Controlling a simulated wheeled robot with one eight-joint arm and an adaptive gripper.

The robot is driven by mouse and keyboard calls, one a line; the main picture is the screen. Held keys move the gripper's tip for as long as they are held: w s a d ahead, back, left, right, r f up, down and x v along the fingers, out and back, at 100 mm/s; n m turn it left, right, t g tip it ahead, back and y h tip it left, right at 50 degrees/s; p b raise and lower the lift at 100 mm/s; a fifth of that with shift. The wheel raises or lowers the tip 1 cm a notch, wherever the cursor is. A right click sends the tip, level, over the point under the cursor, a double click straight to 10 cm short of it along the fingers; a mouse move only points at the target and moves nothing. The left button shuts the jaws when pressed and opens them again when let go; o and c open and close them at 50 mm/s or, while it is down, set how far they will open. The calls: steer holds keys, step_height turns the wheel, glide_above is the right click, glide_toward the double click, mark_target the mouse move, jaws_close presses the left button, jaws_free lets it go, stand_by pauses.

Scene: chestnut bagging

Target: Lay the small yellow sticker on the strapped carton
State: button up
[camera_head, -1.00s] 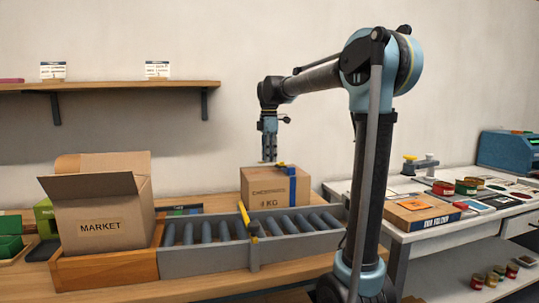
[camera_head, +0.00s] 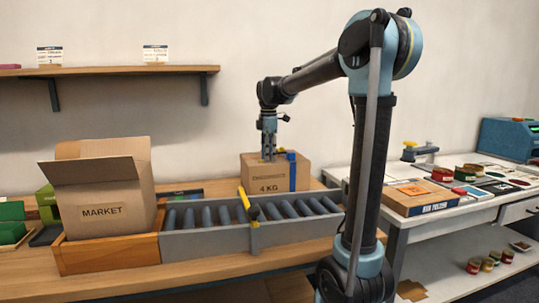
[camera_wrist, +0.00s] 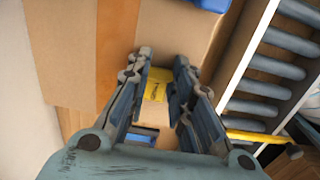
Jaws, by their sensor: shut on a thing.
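My gripper (camera_head: 269,158) points down at the carton's top, left of the strap. The small yellow sticker (camera_wrist: 156,87) with dark print shows between the fingers of my gripper (camera_wrist: 162,68) in the wrist view, and the jaws are shut on it. I cannot tell whether the sticker touches the carton.
A roller conveyor (camera_head: 208,242) with a yellow-and-black bar (camera_head: 247,203) runs in front of the carton. An open MARKET box (camera_head: 103,210) stands in a wooden tray at left. A white bench (camera_head: 445,217) with jars and a flat box is at right. A shelf (camera_head: 110,71) hangs behind.

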steer(key=shift+d, duration=0.1)
stand_by(0.7)
steer(key=o, duration=0.7)
steer(key=shift+r, duration=0.15)
steer(key=shift+r, duration=3.35)
